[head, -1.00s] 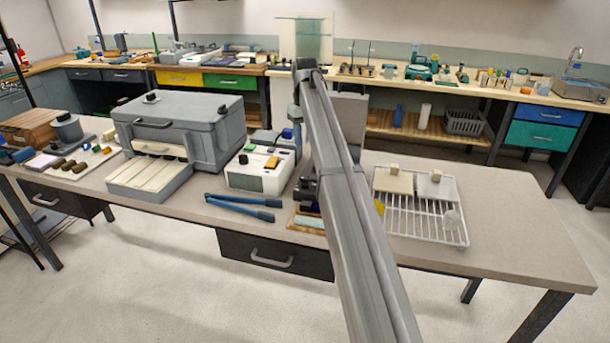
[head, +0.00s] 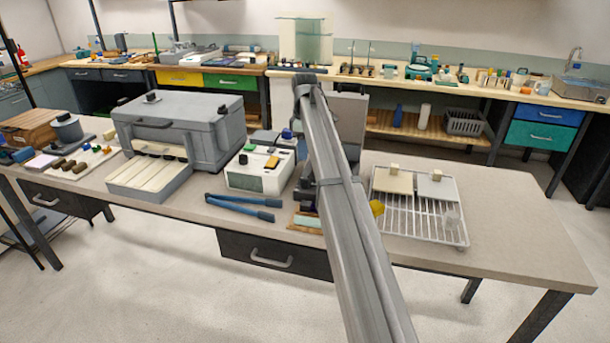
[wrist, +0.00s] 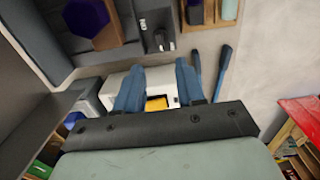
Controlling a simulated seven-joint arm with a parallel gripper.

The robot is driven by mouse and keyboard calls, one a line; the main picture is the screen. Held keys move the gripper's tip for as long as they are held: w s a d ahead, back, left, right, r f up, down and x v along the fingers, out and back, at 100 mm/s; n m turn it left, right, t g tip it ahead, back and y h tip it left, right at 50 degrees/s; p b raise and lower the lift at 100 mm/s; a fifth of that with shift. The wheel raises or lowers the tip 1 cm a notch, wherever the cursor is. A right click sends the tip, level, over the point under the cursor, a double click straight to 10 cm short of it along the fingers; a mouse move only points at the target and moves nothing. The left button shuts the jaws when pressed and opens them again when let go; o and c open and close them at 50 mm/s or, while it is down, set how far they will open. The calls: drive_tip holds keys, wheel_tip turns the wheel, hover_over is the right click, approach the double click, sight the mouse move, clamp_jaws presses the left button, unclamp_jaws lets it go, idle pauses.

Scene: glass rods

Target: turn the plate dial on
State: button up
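A white boxy unit (head: 258,176) stands on the near bench with a dark round dial (head: 243,159) and a yellow-orange part (head: 271,163) on top. I cannot tell for certain which knob is the plate dial. In the wrist view, my gripper (wrist: 160,76) is open and empty, its two blue fingers apart. The white unit (wrist: 117,76) shows beyond them, with its yellow part (wrist: 156,103) in the gap; no contact is visible. A small dark panel with a knob (wrist: 158,39) lies above the fingers. In the head view, my arm hides the gripper.
A blue-handled tool (head: 240,206) lies in front of the white unit. A large grey machine (head: 180,125) stands to its left. A white wire rack (head: 425,222) is right of my arm. A purple hexagonal piece (wrist: 87,18) shows upper left in the wrist view. The bench's right end is clear.

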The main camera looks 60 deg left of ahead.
sight(305, 182)
wheel_tip(305, 182, down, 10)
drive_tip(key=shift+r, duration=0.1)
idle(0.4)
drive_tip(key=shift+c, duration=0.3)
clamp_jaws()
